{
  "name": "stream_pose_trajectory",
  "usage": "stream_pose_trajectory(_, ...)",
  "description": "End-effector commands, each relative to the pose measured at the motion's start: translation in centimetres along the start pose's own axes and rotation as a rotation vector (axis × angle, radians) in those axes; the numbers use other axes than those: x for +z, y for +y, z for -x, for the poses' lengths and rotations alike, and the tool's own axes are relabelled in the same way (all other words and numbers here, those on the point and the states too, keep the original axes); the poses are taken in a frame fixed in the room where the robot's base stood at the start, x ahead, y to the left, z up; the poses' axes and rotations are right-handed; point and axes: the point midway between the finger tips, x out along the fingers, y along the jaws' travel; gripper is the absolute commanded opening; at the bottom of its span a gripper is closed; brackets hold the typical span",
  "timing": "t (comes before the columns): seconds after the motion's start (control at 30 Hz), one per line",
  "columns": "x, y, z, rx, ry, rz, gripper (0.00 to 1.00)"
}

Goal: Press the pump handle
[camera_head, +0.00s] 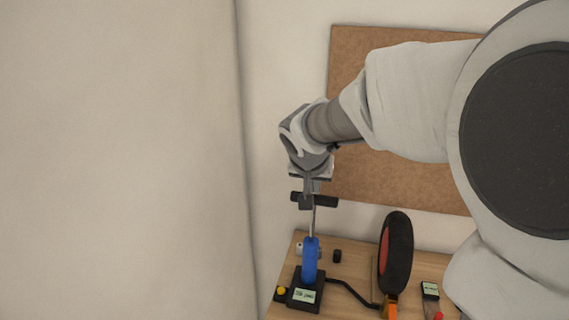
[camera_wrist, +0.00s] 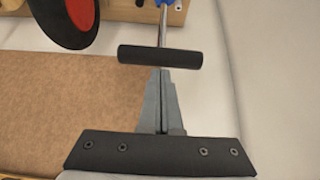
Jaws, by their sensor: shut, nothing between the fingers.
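The pump stands on the wooden bench in the head view, with a blue barrel (camera_head: 310,262), a thin metal rod and a black base with a small display (camera_head: 304,295). Its black T-shaped handle (camera_head: 326,201) is up at the top of the extended rod. The handle also shows in the wrist view as a horizontal bar (camera_wrist: 160,56). My gripper (camera_head: 306,204) is shut and empty, its fingertips at the handle. In the wrist view, the closed fingertips (camera_wrist: 161,72) meet the bar's edge near its middle; I cannot tell whether they touch.
A black wheel with a red hub (camera_head: 395,253) stands on an orange stand right of the pump, joined by a black hose (camera_head: 350,292). A small device (camera_head: 430,290) sits further right. A brown board (camera_head: 350,185) hangs behind. A pale wall is at the left.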

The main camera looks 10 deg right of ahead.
Motion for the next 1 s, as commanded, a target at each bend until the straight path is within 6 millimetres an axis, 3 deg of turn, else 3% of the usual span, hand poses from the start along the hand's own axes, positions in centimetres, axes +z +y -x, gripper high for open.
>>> stream_pose_trajectory(0.33,0.6,0.0,-0.8,0.000,-0.001,0.000,0.00)
stream_pose_trajectory(1.0,5.4,0.1,-7.1,0.003,-0.009,0.002,0.00)
